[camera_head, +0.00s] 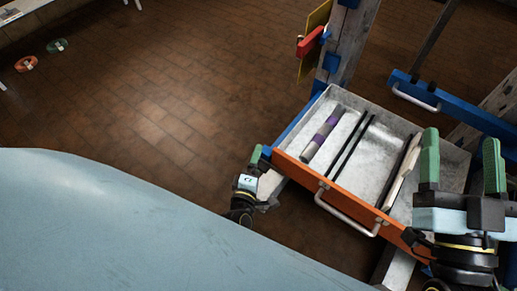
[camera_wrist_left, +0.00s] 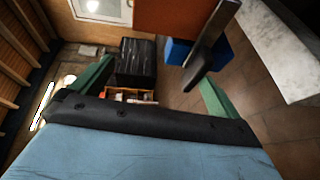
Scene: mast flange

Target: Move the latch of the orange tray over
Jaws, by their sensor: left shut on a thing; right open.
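The orange-fronted tray (camera_head: 290,168) stands pulled out at the right of the head view, a pale handle (camera_head: 347,211) on its front. It also shows as an orange panel in the left wrist view (camera_wrist_left: 168,16). My left gripper (camera_head: 258,160) is at the tray's left front corner, beside a blue part. In the left wrist view a dark grey bar, seemingly the latch (camera_wrist_left: 208,45), reaches down between my green fingers, nearer the right one; the exact contact is unclear. My right gripper (camera_head: 461,165) is open and empty at the tray's right side, in front of it.
The tray holds a grey and purple cylinder (camera_head: 322,135), thin black rods (camera_head: 351,146) and a flat piece (camera_head: 400,172). A post with a red part (camera_head: 310,41) and yellow panel (camera_head: 314,28) stands behind. A blue bar with handle (camera_head: 417,96) is at the right.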

